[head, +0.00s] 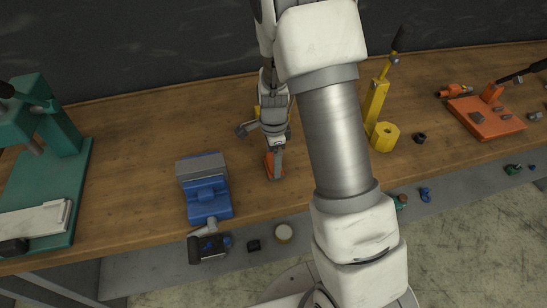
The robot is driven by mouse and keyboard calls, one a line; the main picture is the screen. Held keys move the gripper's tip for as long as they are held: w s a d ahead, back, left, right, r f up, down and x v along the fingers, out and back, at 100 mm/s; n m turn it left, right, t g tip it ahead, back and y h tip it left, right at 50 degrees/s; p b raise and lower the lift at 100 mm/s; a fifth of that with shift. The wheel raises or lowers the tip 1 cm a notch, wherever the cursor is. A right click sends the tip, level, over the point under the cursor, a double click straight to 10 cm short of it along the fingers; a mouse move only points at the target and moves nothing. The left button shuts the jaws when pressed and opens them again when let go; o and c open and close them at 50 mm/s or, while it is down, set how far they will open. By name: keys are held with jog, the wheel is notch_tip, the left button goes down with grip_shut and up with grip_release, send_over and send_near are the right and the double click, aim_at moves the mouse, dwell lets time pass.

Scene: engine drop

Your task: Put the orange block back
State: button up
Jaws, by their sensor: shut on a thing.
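The orange block (269,165) is small and shows at the lower end of my gripper (274,160), over the middle of the wooden workbench. My gripper points down and is shut on the orange block. A finger covers part of the block. I cannot tell whether the block touches the bench top or is held just above it.
A blue vise (204,190) stands to the left, and a green press (60,155) at the far left. Right of my arm are a yellow hexagonal piece (384,138), a black nut (420,138) and an orange fixture (485,120). The wooden bench (130,130) is clear behind the vise.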

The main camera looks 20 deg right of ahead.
jog(key=shift+f, duration=0.1)
jog(key=shift+f, duration=0.15)
jog(key=o, duration=1.2)
jog(key=shift+o, duration=0.2)
notch_tip(320, 180, up, 18)
jog(key=s+r+n+t, duration=0.2)
jog(key=s+r+n, duration=0.3)
jog(key=s+n, duration=0.4)
jog(key=s+r+n+t, duration=0.3)
jog(key=s+r+n, duration=0.2)
jog(key=s+n, duration=0.4)
jog(key=shift+s+r+t, duration=0.3)
jog(key=shift+s+r, duration=0.05)
jog(key=shift+s, duration=0.8)
